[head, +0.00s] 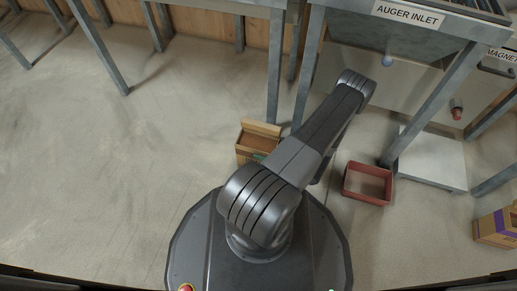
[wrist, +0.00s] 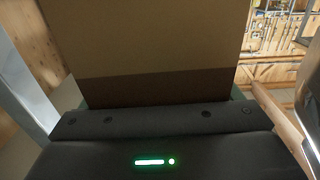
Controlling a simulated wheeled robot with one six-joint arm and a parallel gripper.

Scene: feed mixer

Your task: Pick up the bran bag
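A plain tan-brown upright face (wrist: 160,38), darker along its lower part, fills the middle of the wrist view right beyond my gripper. It may be the bran bag, but no label shows. My gripper's dark body (wrist: 160,135) with a green light spans the bottom of the wrist view. Its fingertips are hidden, so I cannot tell whether they are open or shut on this thing. In the head view my arm reaches up and right to the frame under the auger inlet, and my gripper is hidden there.
An open cardboard box (head: 247,151) stands left of my arm. A red bin (head: 368,196) and a low white platform (head: 432,160) are to its right. A purple-marked box (head: 497,227) is at far right. Metal legs (head: 441,97) stand near my arm. Floor at left is clear.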

